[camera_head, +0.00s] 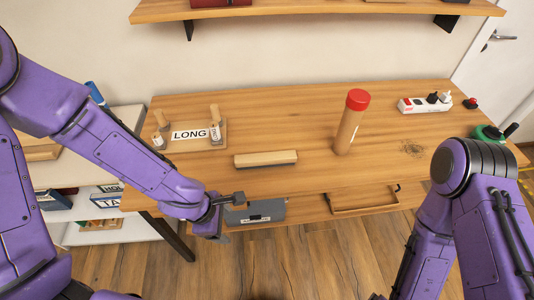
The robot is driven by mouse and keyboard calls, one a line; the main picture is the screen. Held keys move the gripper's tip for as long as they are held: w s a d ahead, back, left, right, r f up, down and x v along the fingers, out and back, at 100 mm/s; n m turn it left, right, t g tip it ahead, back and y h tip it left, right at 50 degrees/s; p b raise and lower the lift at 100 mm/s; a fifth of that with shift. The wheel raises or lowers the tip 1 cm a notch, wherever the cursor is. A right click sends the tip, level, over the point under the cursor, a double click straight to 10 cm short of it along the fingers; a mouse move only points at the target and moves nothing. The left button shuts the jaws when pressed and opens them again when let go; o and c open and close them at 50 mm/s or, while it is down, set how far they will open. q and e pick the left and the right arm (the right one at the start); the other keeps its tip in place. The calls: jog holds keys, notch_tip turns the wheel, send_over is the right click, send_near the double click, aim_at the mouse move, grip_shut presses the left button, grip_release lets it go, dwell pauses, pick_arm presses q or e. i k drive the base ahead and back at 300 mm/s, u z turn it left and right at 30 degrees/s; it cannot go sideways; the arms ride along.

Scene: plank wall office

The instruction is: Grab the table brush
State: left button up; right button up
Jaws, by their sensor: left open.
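A long block-shaped brush (265,159) with a pale wooden top and a darker lower edge lies on the wooden table (310,135), left of the table's middle. It lies sideways, near the front edge. My left gripper (228,216) is open and empty at the front edge, below and left of the brush and apart from it. My right arm shows at the right, but its gripper is out of the frame.
A tall tube with a red cap (351,122) stands right of the brush. A wooden stand labelled LONG (190,134) is at the left; a power strip (424,104) is at the back right. A grey bin (262,214) and an open wooden frame (362,208) show below the front edge.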

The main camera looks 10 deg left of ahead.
aim_at(279, 159)
jog(key=i, duration=0.9)
